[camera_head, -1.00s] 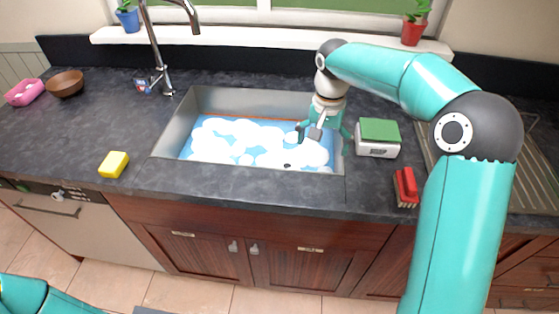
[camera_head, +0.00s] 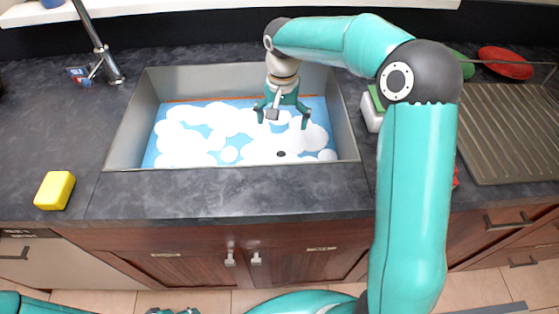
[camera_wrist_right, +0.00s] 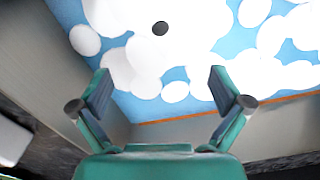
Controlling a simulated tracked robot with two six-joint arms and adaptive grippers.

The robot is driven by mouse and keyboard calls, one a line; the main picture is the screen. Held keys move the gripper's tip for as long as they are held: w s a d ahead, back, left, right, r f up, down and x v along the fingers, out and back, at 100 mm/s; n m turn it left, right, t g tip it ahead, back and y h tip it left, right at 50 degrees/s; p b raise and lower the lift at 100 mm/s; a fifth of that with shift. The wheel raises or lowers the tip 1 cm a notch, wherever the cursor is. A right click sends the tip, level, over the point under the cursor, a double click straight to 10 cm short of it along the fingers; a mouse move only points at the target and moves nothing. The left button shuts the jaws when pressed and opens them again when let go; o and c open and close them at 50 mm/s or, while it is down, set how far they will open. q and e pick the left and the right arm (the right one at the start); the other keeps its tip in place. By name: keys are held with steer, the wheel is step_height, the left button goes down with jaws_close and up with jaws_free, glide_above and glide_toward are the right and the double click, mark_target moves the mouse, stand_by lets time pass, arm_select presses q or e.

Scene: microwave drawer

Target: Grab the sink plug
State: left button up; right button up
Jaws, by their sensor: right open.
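The sink plug (camera_head: 281,154) shows as a small dark disc among white foam near the front of the sink (camera_head: 130,125). In the right wrist view the plug (camera_wrist_right: 160,28) is at the top middle, beyond the fingertips. My right gripper (camera_head: 282,119) is open and empty, pointing down over the foam, behind the plug in the head view. In the right wrist view its two fingers (camera_wrist_right: 160,88) are spread apart, with foam and blue water beyond them. What looks like part of my left gripper (camera_head: 172,311) shows at the bottom edge, mostly cut off.
A yellow sponge (camera_head: 54,190) lies on the counter left of the sink. The tap (camera_head: 100,55) stands at the sink's back left. A green-topped box (camera_head: 373,108) is right of the sink, partly behind my right arm. A ribbed drainboard (camera_head: 510,130) is further right.

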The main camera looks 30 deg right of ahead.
mark_target(281, 155)
step_height(281, 155, down, 8)
steer(key=shift+f, duration=0.2)
steer(key=shift+s+a+f+p, duration=0.1)
steer(key=shift+f+p, duration=0.05)
steer(key=shift+f, duration=0.75)
steer(key=shift+s+a+f+p, duration=0.1)
steer(key=shift+a+f+p, duration=0.05)
steer(key=shift+f, duration=0.7)
steer(key=shift+s+a+f+p, duration=0.1)
steer(key=shift+f+p, duration=0.05)
steer(key=shift+f, duration=0.75)
steer(key=shift+c, duration=0.2)
steer(key=shift+s, duration=0.15)
jaws_close()
